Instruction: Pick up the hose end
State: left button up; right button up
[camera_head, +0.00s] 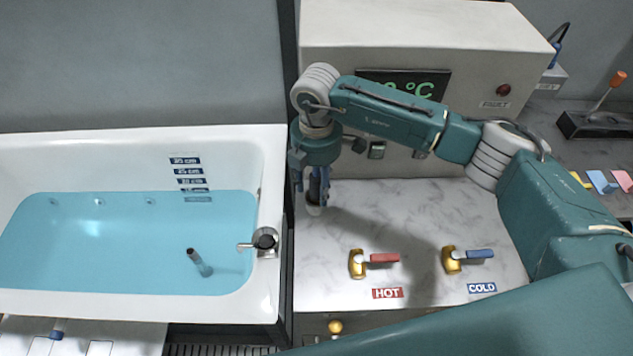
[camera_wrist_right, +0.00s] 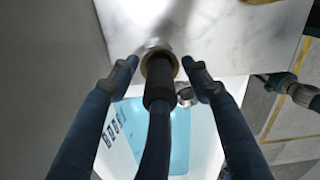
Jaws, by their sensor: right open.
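The hose end (camera_wrist_right: 160,85) is a dark sleeve with a brass-coloured ring at its tip, on a dark blue hose (camera_wrist_right: 155,150). It shows in the right wrist view between the two blue fingers of my right gripper (camera_wrist_right: 163,78). The fingers are open, one on each side, with a gap to the sleeve on both sides. In the head view my right gripper (camera_head: 316,188) points down at the left edge of the marble counter. There the dark hose end is partly hidden between the fingers, above a small pale fitting (camera_head: 314,209).
On the marble counter (camera_head: 410,215) stand a red-handled hot tap (camera_head: 357,264) and a blue-handled cold tap (camera_head: 452,260). A control box (camera_head: 420,40) stands behind.

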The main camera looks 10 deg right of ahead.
jog(key=shift+f, duration=0.5)
grip_shut()
jog(key=shift+r, duration=0.15)
